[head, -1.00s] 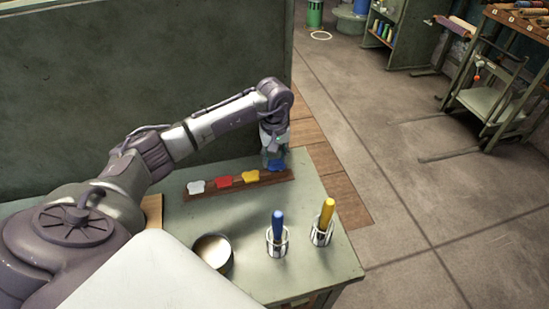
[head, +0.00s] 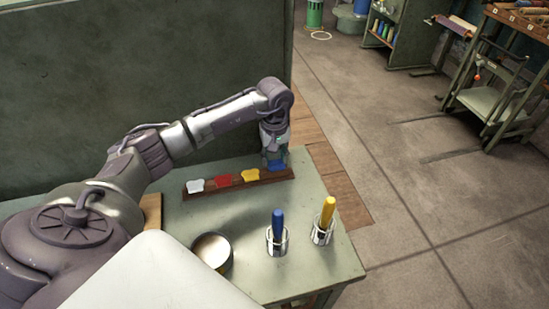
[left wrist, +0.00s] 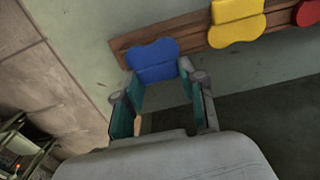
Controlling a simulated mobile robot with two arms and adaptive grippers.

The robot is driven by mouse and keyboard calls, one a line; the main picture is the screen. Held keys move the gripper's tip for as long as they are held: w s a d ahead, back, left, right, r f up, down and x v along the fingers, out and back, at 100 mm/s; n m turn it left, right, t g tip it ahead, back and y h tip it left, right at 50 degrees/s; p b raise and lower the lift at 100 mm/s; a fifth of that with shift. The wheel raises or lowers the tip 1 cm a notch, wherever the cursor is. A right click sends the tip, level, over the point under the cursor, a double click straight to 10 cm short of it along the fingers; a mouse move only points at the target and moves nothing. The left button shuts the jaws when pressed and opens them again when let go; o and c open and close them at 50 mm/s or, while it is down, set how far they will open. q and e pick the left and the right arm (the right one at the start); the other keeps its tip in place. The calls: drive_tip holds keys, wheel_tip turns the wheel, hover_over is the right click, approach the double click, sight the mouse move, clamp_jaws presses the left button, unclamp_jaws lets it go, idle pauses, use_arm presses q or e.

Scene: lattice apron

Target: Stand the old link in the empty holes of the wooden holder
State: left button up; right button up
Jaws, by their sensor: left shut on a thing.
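The wooden holder (head: 212,193) is a long brown bar on the green table, with a white piece (head: 195,186), a red piece (head: 222,181) and a yellow piece (head: 250,175) along it. My left gripper (head: 275,158) is over the holder's right end, shut on a flat blue link (head: 277,166). In the left wrist view the blue link (left wrist: 152,62) is between the fingertips (left wrist: 158,78) and overlaps the end of the holder (left wrist: 185,45). The holes are hidden, so I cannot tell whether it sits in them. My right gripper is out of view.
A round tin (head: 212,252) and two metal cups with a blue handle (head: 277,222) and a yellow handle (head: 327,211) stand nearer on the table (head: 180,221). A dark green panel (head: 120,70) rises behind. The table's right edge is close to the gripper.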

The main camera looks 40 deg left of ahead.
use_arm(q)
drive_tip(key=o, duration=1.9)
drive_tip(key=shift+c, duration=0.2)
drive_tip(key=shift+r, duration=0.15)
drive_tip(key=shift+r+p, duration=2.45)
drive_tip(key=shift+r, duration=1.75)
